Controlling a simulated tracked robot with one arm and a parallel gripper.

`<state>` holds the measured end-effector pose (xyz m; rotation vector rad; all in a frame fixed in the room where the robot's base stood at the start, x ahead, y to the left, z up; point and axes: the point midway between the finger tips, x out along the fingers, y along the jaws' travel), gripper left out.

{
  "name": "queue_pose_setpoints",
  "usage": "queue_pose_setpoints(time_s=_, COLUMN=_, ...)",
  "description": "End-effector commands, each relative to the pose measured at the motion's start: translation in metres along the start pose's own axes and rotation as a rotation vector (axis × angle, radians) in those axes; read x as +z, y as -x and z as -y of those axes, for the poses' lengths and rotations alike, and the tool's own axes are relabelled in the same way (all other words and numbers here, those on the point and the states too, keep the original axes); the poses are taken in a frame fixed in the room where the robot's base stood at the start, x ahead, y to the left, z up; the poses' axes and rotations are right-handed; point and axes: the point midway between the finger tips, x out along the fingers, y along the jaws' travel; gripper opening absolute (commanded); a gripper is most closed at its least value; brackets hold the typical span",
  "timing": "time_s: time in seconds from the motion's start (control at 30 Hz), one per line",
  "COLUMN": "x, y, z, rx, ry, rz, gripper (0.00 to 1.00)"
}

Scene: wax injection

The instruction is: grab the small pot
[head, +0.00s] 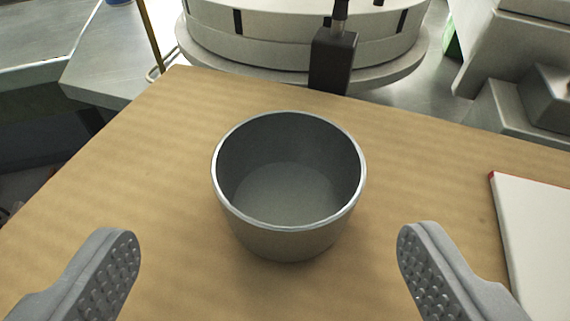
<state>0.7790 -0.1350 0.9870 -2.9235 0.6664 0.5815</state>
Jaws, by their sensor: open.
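The small pot (288,240) is a plain grey metal cup, upright and empty, standing on the wooden table (120,170) in the middle of the head view. My gripper (268,262) is open. Its two grey studded fingers show at the lower left and lower right, one on each side of the pot and nearer the camera. Neither finger touches the pot, and there is a clear gap on both sides.
A large round pale machine (290,50) with a dark bracket (333,60) stands just behind the table's far edge. A white red-edged book or board (540,235) lies at the right. Grey metal equipment (515,60) stands at the back right. The table left of the pot is clear.

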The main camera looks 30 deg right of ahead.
Motion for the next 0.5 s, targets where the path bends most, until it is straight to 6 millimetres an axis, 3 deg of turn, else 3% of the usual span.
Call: queue_pose_setpoints(time_s=0.5, x=-0.003, y=-0.037, z=-0.007, rx=-0.002, ry=0.0, rz=-0.002, gripper=0.81)
